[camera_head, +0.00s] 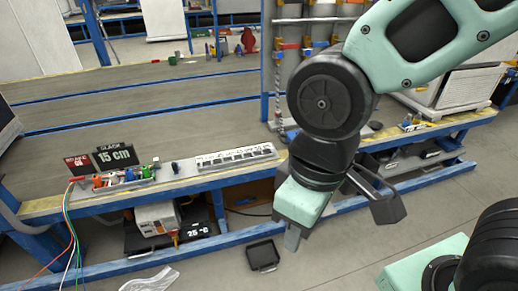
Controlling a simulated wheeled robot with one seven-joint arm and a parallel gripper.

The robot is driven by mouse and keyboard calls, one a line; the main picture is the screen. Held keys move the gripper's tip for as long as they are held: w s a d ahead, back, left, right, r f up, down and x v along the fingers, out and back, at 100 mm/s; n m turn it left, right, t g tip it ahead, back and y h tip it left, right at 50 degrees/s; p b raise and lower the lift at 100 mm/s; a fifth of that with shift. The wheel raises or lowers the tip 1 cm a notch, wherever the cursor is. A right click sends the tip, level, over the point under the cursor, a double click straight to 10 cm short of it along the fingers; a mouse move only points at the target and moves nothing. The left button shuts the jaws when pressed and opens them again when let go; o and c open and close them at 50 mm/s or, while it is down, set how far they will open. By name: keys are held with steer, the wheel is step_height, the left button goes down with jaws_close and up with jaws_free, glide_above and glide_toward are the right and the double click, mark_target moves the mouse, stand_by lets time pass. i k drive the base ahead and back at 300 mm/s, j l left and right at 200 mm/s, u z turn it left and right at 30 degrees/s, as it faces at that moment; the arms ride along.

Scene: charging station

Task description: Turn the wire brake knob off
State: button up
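A small red sign (76,165) stands at the left of the workbench; its small text appears to read "BRAKE ON". Beside it a dark display (115,157) reads "SLACK 15 cm". Several coloured fittings (122,176) sit in a row in front of them. A small dark upright piece (175,168) stands to their right; I cannot tell whether this is the brake knob. My gripper (292,238) hangs in front of the bench, well to the right of the signs and apart from them.
A pale slotted strip (236,158) lies on the bench top. Coloured wires (70,240) hang at the bench's left end. A white machine (158,216) stands on the lower shelf. A black tray (263,256) lies on the floor, with clear plastic (150,280) nearby.

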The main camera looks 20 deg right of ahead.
mark_target(78, 179)
steer(key=i+j+u, duration=0.25)
steer(key=i+j, duration=0.15)
steer(key=i+j+u, duration=0.5)
steer(key=i, duration=0.35)
steer(key=i+j+u, duration=0.1)
steer(key=i+u, duration=0.15)
steer(key=i, duration=0.2)
